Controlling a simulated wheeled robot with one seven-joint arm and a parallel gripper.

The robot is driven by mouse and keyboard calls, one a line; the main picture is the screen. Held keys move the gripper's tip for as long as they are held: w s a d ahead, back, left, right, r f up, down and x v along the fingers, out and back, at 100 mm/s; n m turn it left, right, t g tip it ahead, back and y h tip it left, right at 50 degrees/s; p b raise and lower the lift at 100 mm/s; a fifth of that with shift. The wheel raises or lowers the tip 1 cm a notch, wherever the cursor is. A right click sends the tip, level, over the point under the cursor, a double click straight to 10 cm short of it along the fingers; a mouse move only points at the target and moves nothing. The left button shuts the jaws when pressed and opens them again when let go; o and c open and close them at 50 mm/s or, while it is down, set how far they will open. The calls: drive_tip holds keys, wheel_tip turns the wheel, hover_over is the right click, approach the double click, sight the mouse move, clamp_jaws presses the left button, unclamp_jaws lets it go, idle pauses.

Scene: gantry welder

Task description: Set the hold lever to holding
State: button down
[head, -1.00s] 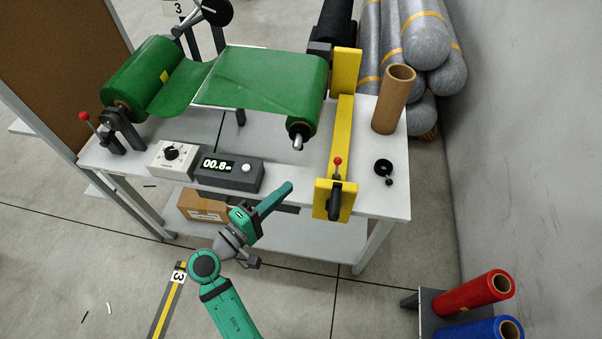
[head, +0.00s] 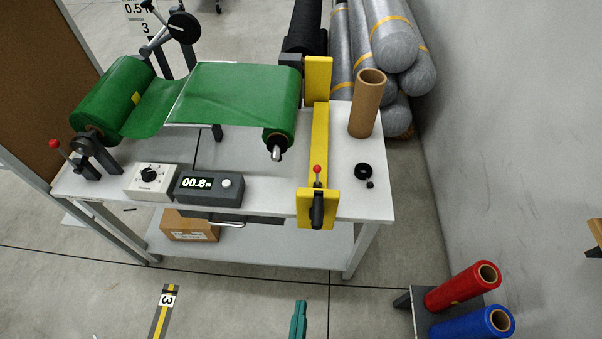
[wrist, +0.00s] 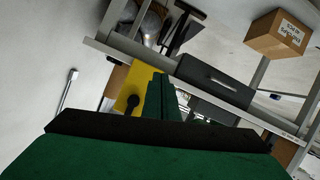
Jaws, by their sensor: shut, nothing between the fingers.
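Two red-knobbed levers show in the head view. One lever (head: 317,172) stands upright at the yellow end plate (head: 304,208) of the yellow cross bar, at the table's front right. The other lever (head: 58,148) is at the black roll stand on the table's left end, tilted up to the left. I cannot tell which is the hold lever. My gripper (head: 300,305) shows only as a green tip at the bottom edge, apart from the table and below the yellow plate. In the wrist view my gripper (wrist: 162,82) is shut and empty, in front of the yellow plate (wrist: 140,82).
A table (head: 380,205) carries a green roll (head: 240,95), a white dial box (head: 150,181), a dark counter (head: 209,189) reading 00.8 and a cardboard tube (head: 367,105).

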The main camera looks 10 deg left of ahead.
drive_tip(key=s+d+r+m+t+h, duration=0.1)
drive_tip(key=s+d+r+m, duration=0.3)
drive_tip(key=s+r, duration=0.1)
drive_tip(key=shift+d+r+m, duration=0.15)
drive_tip(key=shift+r+m, duration=0.25)
drive_tip(key=shift+r, duration=0.1)
drive_tip(key=shift+d, duration=0.1)
